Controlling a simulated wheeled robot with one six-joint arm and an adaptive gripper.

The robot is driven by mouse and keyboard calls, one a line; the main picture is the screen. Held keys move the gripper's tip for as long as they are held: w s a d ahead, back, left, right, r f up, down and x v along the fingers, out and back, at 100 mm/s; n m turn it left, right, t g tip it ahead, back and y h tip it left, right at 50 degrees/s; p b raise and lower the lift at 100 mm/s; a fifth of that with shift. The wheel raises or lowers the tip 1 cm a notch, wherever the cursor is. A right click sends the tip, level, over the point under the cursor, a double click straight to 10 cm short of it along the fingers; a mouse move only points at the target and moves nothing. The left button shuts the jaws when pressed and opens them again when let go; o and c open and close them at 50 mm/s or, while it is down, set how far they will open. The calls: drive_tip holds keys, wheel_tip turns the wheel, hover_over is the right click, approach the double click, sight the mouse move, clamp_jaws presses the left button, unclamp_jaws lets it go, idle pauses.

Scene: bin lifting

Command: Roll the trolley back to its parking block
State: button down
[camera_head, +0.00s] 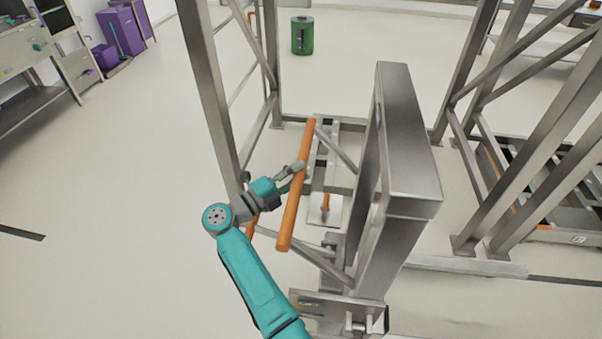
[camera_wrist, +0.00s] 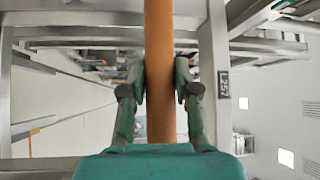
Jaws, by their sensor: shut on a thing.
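An orange bar (camera_head: 290,218), apparently the trolley's push handle, runs lengthwise in the middle of the head view. My gripper (camera_head: 299,169) is shut around it, a little above its middle. In the wrist view my gripper (camera_wrist: 160,88) has a finger on each side of the bar (camera_wrist: 159,35). Grey metal framework lies below and beside the bar; I cannot tell which parts belong to the trolley. I cannot pick out the parking block with certainty.
A tall grey post (camera_head: 209,90) stands close left of my gripper. A thick grey upright (camera_head: 405,140) stands right of the bar. Another grey frame (camera_head: 490,145) is farther right. A green drum (camera_head: 302,36) stands behind. The floor at left is open.

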drive_tip(key=shift+r, duration=0.1)
drive_tip(key=c, duration=0.8)
unclamp_jaws()
drive_tip(key=shift+c, duration=0.2)
drive_tip(key=shift+a, duration=0.1)
drive_tip(key=v, duration=1.2)
